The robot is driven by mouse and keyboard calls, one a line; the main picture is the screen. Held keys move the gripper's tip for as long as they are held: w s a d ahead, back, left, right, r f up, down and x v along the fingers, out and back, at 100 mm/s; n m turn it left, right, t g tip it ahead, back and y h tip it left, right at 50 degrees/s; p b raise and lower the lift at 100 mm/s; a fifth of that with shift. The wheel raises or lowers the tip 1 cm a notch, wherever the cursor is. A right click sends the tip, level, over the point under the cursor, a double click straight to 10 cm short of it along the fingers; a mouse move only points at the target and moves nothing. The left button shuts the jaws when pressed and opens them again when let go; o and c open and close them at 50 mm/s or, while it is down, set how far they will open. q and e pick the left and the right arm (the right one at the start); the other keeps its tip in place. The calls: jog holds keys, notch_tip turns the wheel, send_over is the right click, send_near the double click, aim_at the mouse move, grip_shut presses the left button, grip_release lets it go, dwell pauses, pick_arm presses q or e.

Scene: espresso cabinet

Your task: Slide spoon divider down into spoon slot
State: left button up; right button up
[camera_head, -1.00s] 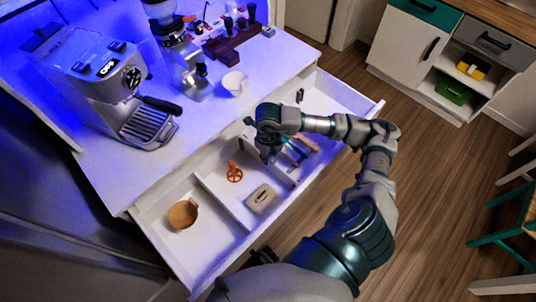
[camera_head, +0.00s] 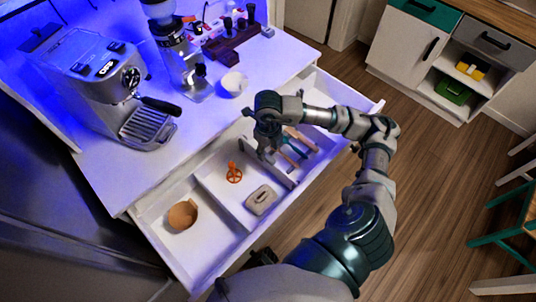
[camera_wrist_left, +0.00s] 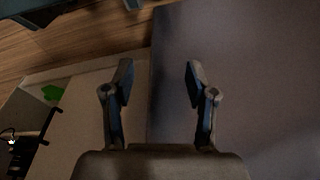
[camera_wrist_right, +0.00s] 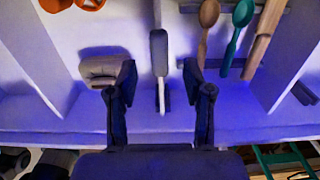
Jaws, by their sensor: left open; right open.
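The spoon divider (camera_wrist_right: 158,58) is a thin pale upright panel with a grey top edge in the drawer. In the right wrist view it lies just beyond my right gripper (camera_wrist_right: 160,85), lined up with the gap between its open fingers. I cannot tell whether the divider is fully seated in its slot. My right gripper also shows in the head view (camera_head: 267,152), low over the drawer and partly hiding the divider. A wooden spoon (camera_wrist_right: 208,15) and a teal spoon (camera_wrist_right: 242,18) lie right of the divider. My left gripper (camera_wrist_left: 158,75) is open and empty, away from the drawer.
The open drawer (camera_head: 150,215) also holds an orange tool (camera_head: 234,173), a beige block-like item (camera_head: 261,200) and a round brown item (camera_head: 183,215). A fixed partition (camera_wrist_right: 285,75) stands right of the spoons. The espresso machine (camera_head: 110,75) and white cup (camera_head: 234,83) stand on the counter.

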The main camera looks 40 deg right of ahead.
notch_tip(320, 180, up, 7)
dwell(0.7)
